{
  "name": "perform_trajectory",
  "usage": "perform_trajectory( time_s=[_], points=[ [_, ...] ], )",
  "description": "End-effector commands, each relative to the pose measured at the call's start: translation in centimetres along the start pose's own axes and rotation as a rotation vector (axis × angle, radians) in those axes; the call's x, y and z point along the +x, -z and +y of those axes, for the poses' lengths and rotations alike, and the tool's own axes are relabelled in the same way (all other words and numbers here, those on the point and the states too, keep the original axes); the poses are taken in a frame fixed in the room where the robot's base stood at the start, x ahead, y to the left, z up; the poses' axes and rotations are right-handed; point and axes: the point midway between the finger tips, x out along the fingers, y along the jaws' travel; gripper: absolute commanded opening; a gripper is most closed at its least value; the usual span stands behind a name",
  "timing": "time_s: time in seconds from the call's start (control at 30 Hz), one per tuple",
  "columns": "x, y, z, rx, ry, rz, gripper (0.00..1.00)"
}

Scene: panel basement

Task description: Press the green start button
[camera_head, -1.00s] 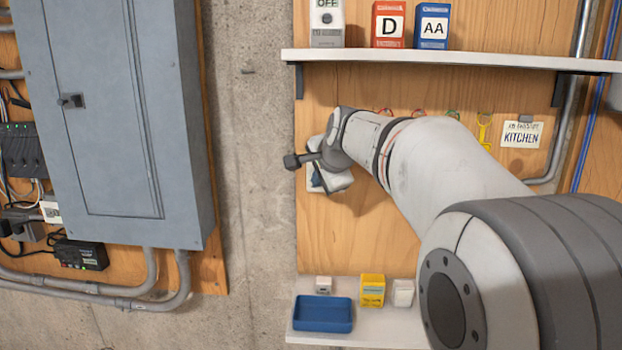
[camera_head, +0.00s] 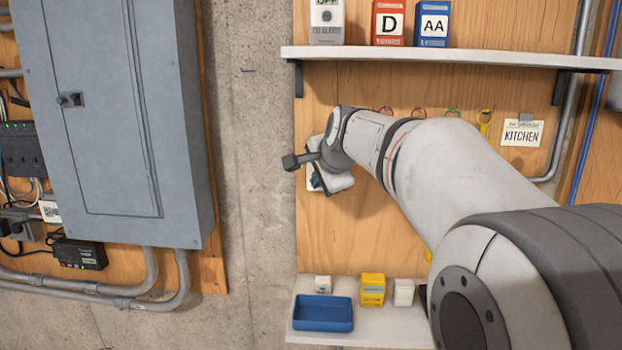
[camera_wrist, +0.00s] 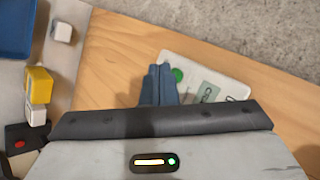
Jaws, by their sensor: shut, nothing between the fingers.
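The green button (camera_wrist: 177,75) shows in the wrist view on a white plate (camera_wrist: 222,75) that also bears a pale green label. My gripper (camera_wrist: 160,70) has its two blue-grey fingers together, with nothing between them. Its tips lie just left of the button in that view and overlap the plate's left edge. I cannot tell whether they touch the plate. In the head view my wrist is in front of the wooden board, and only a small part of the white plate (camera_head: 313,181) shows behind it; the button is hidden there.
Below is a shelf (camera_head: 370,325) with a blue tray (camera_head: 322,313), a yellow box (camera_head: 372,289) and small white boxes. A black box with a red button (camera_wrist: 20,142) shows in the wrist view. An upper shelf (camera_head: 440,57) is above my arm. A grey panel (camera_head: 110,120) stands left.

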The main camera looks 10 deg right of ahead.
Motion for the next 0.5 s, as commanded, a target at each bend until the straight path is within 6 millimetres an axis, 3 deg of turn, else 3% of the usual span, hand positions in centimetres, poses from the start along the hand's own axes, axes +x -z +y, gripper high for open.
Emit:
perform_trajectory(
  time_s=[0.5],
  points=[
    [-2.6, -2.0, 2.0, -0.001, 0.002, -0.001, 0.0]
  ],
)
